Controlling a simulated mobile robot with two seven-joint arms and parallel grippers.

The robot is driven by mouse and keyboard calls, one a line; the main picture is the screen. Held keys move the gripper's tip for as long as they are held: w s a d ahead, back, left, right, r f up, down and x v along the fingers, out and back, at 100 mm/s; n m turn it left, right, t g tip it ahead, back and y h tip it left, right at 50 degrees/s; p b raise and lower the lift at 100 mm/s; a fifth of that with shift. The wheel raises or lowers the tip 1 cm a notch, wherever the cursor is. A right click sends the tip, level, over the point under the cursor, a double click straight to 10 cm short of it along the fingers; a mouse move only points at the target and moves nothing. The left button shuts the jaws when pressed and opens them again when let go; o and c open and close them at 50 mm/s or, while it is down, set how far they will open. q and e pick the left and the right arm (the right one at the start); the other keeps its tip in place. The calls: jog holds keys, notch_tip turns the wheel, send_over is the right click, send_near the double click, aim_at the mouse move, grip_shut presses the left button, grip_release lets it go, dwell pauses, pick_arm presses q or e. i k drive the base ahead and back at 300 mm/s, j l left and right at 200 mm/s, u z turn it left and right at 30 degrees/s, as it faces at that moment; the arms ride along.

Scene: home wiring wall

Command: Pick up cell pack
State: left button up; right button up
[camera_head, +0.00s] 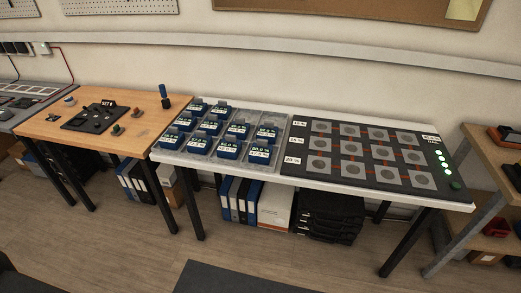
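Several blue cell packs with lit displays sit in a grey tray (282,137) on the left half of a white table. One cell pack (259,154) is at the tray's front right, and another (230,149) is beside it on the left. More packs stand in rows behind, such as one at the right (267,134). The display digits are too small to read surely. To the right of the tray lies a black board (375,150) with rows of grey squares, each with a round mark. Neither of my grippers shows in this view.
A wooden table (110,140) with a black panel and small knobs stands left of the white table (330,183). A wooden shelf (490,160) stands at the right. Binders (243,200) and black cases (328,215) sit under the white table. The floor in front looks mostly clear.

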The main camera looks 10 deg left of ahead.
aim_at(260, 152)
jog(key=i+l+u, duration=0.15)
jog(key=i+l, duration=0.5)
jog(key=l, duration=0.15)
